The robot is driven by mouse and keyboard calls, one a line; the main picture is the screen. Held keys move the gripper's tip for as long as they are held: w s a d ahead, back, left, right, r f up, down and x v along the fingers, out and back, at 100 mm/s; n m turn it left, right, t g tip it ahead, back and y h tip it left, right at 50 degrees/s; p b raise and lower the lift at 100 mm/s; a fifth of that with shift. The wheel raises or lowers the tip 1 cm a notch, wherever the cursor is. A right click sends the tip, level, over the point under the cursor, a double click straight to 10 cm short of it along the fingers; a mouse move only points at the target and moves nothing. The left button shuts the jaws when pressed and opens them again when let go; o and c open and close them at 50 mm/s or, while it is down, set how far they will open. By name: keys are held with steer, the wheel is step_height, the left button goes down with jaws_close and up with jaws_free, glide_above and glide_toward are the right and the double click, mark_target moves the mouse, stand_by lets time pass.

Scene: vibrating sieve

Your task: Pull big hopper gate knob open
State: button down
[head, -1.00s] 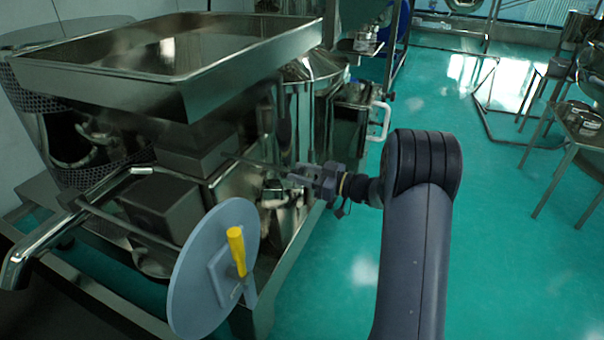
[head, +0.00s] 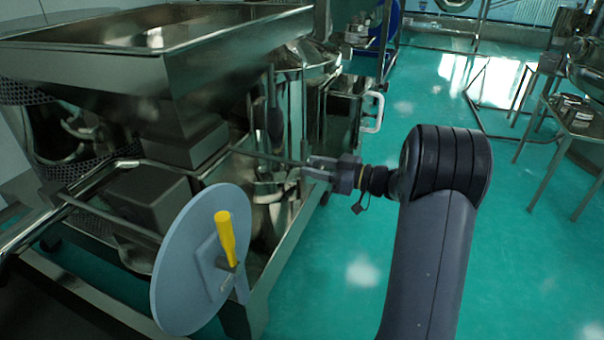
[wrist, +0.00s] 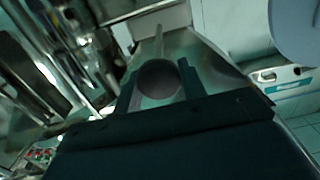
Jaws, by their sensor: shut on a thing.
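The big hopper (head: 140,85) is a wide steel funnel at the upper left of the head view. A thin gate rod (head: 265,157) runs from the box under it to my gripper (head: 312,168). In the wrist view, the round dark gate knob (wrist: 158,79) sits between the two fingers of my gripper (wrist: 158,88), with the rod (wrist: 158,38) going away behind it. My gripper is shut on the knob. In the head view, the jaws hide the knob.
A grey disc (head: 195,275) with a yellow handle (head: 226,238) stands in front of the machine at the lower left. A steel frame rail (head: 290,235) runs below my gripper. Green floor (head: 340,270) is clear to the right, with a steel table (head: 572,115) further off.

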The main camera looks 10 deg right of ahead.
steer(key=shift+v, duration=0.85)
steer(key=c, duration=0.9)
jaws_free()
steer(key=p+v, duration=0.1)
steer(key=v, duration=0.9)
steer(key=shift+s+d+p, duration=0.2)
steer(key=shift+d+p, duration=0.1)
steer(key=shift+p, duration=0.1)
steer(key=x, duration=0.4)
steer(key=b+x, duration=0.1)
steer(key=x, duration=0.6)
steer(key=shift+w+a+r, duration=0.15)
steer(key=shift+a+r, duration=0.1)
steer(key=shift+a, duration=0.05)
steer(key=shift+f+p+x, duration=0.2)
steer(key=shift+p+x, duration=0.4)
steer(key=shift+x, duration=0.55)
